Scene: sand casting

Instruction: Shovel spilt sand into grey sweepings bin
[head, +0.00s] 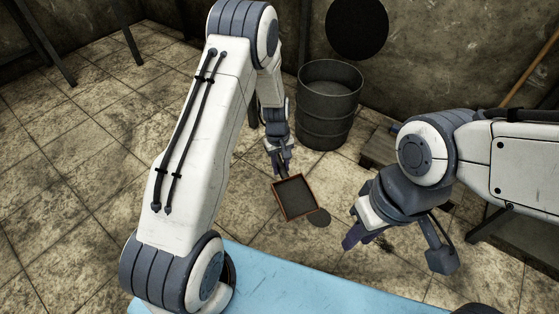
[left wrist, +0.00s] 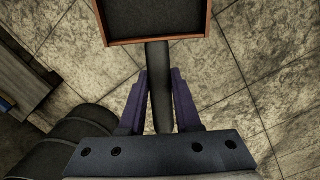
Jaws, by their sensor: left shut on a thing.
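My left gripper (head: 281,168) is shut on the dark handle of a shovel (head: 295,197). Its square pan has an orange-brown rim and a dark inside. The left wrist view shows the handle (left wrist: 158,85) between the purple fingers and the pan (left wrist: 158,20) beyond them. I cannot tell whether sand lies in the pan. The grey bin (head: 330,108), a ribbed open-topped drum, stands behind the shovel against the wall. My right gripper (head: 357,239) hangs to the right; its jaw opening is unclear.
A black disc (head: 357,27) is in front of the back wall above the bin. A small dark mark (head: 384,244) lies on the floor by my right gripper. A low wooden-looking block (head: 380,147) stands right of the bin. The tiled floor at left is mostly clear.

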